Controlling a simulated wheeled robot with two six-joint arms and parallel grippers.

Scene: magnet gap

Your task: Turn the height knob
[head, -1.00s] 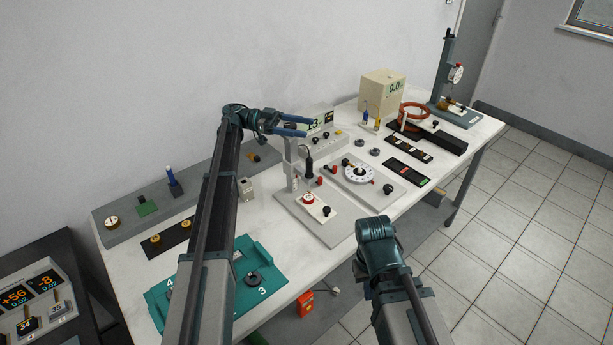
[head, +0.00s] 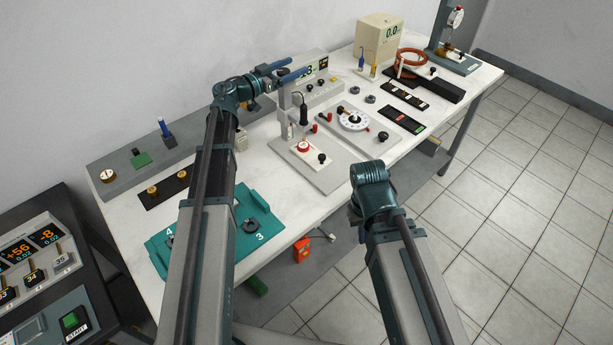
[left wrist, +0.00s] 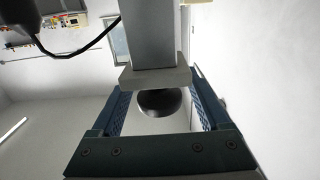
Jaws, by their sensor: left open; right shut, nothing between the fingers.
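A round black knob (left wrist: 160,102) shows in the left wrist view, just below the block on a grey post (left wrist: 150,35); I take it to be the height knob. My left gripper (left wrist: 158,80) is open, with one finger on each side of the knob and visible gaps on both sides. In the head view, my left gripper (head: 299,70) is at the top of the stand at the back of the bench, and the knob is hidden there. My right forearm and wrist are in front of the bench; the right fingers are hidden.
A base plate with a red dial (head: 304,146) lies in front of the stand, a hanging black probe (head: 303,110) above it. A white dial (head: 352,119) is to the right. A display box (head: 316,72) stands behind the left fingers. A teal tray (head: 262,208) lies nearer.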

